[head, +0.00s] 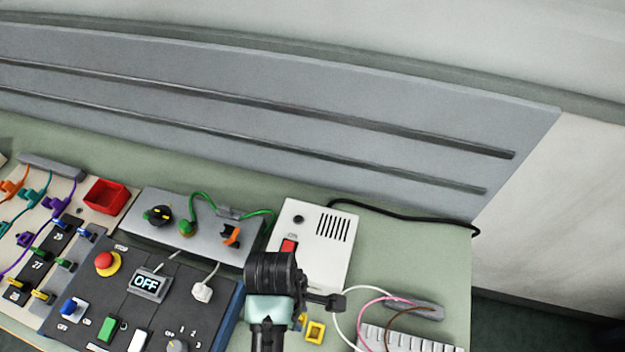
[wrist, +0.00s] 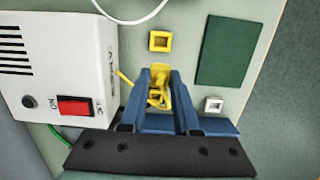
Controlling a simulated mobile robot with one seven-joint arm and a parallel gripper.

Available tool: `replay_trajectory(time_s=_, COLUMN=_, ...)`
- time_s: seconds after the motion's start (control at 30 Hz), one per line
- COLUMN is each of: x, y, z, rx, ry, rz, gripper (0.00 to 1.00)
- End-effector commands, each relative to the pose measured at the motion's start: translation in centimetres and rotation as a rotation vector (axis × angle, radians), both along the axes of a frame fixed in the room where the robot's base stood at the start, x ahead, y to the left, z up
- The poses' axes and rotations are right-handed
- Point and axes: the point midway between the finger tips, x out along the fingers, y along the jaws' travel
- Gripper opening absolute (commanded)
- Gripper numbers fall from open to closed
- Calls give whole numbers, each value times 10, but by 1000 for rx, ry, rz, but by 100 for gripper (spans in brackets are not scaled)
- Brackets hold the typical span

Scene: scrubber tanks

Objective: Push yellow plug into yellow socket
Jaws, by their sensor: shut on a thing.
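The yellow plug (wrist: 158,88) is between the blue fingers of my gripper (wrist: 159,76) in the wrist view. The gripper is shut on it, and the plug's front end shows at the fingertips. The yellow socket (wrist: 159,41), a square frame with a dark opening, lies just beyond the fingertips, and a gap separates it from the plug. In the head view the yellow socket (head: 316,332) is at the bottom, right of my arm. There, my arm hides most of the plug and fingers.
A white box (wrist: 55,65) with a red switch (wrist: 75,106) stands close left of the gripper. A white socket (wrist: 213,104) and a dark green patch (wrist: 228,50) lie to the right. A white cable (wrist: 130,18) curves beyond the yellow socket. Control panels (head: 150,285) fill the head view's left.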

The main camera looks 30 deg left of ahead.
Motion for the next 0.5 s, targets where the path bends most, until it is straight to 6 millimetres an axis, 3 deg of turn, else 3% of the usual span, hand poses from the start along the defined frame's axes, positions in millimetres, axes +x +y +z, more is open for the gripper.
replay_trajectory(time_s=0.5, x=-21, y=77, z=-16, rx=1, ry=0, rz=2, gripper=0)
